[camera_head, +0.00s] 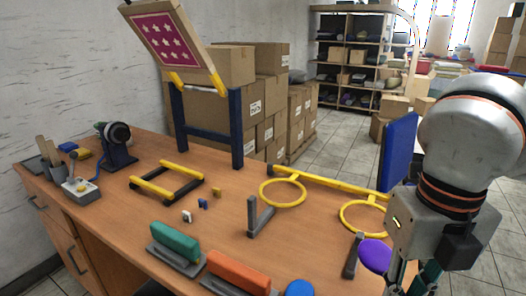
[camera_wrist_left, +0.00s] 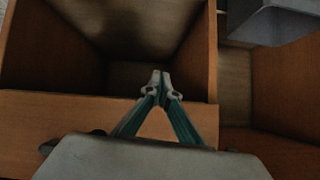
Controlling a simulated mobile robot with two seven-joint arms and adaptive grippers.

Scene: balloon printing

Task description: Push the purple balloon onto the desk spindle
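The purple balloon (camera_head: 375,254) shows as a flat-looking purple oval at the lower right of the head view, beside a dark grey upright piece (camera_head: 352,257). My right gripper (camera_head: 408,284) hangs just right of the balloon, partly cut off by the bottom edge; whether it touches or grips the balloon cannot be told. A dark blue machine with a round black head (camera_head: 117,140) stands at the back left of the desk; I cannot tell for certain which part is the spindle. My left gripper (camera_wrist_left: 160,78) is shut and empty, in front of open wooden compartments.
The desk (camera_head: 225,235) carries a teal-topped block (camera_head: 175,243), an orange-topped block (camera_head: 237,272), a blue disc (camera_head: 299,288), yellow rings (camera_head: 283,203) and a yellow-railed frame (camera_head: 168,181). A framed star print (camera_head: 165,40) stands behind. The desk's centre is mostly clear.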

